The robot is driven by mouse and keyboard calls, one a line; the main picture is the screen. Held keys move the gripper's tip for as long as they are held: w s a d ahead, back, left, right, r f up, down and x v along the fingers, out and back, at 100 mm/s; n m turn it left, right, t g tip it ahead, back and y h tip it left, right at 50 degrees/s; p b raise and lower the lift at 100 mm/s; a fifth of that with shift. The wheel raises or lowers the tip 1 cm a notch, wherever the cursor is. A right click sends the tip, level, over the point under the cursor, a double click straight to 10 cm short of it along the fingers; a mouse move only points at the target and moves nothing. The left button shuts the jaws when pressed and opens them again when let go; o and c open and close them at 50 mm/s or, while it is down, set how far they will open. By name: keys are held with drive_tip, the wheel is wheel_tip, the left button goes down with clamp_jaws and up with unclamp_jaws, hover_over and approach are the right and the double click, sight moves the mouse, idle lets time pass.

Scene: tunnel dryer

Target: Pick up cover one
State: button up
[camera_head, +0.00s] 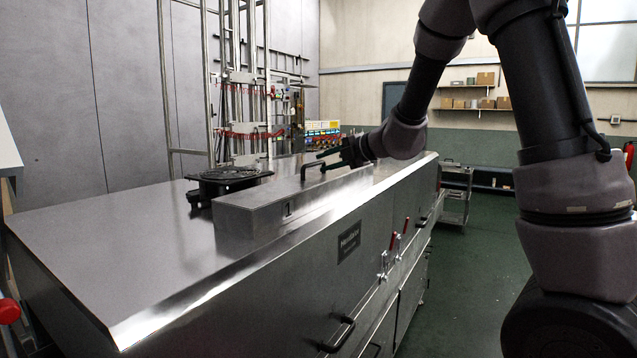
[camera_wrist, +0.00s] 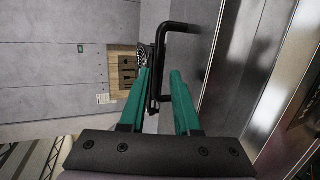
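Cover one (camera_head: 265,208) is a long grey metal box lid marked "1", lying on top of the dryer (camera_head: 110,235). Its black bar handle (camera_head: 312,166) stands up from its top; the handle also shows in the wrist view (camera_wrist: 181,28). My gripper (camera_head: 326,156) is at the handle, above the cover's far part. In the wrist view its two green fingers (camera_wrist: 161,75) are apart, with the handle's bar seen in the gap between them. I cannot tell how deep the bar lies between the fingers, or whether they touch it.
A black round fan unit (camera_head: 230,178) sits on the dryer behind the cover. Red-handled latches (camera_head: 392,243) and a black handle (camera_head: 338,335) are on the dryer's front. A metal frame (camera_head: 240,90) stands behind. The green floor (camera_head: 465,270) to the right is clear.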

sight(316, 163)
drive_tip(key=x, duration=0.5)
drive_tip(key=shift+r, duration=0.15)
clamp_jaws()
idle(1.2)
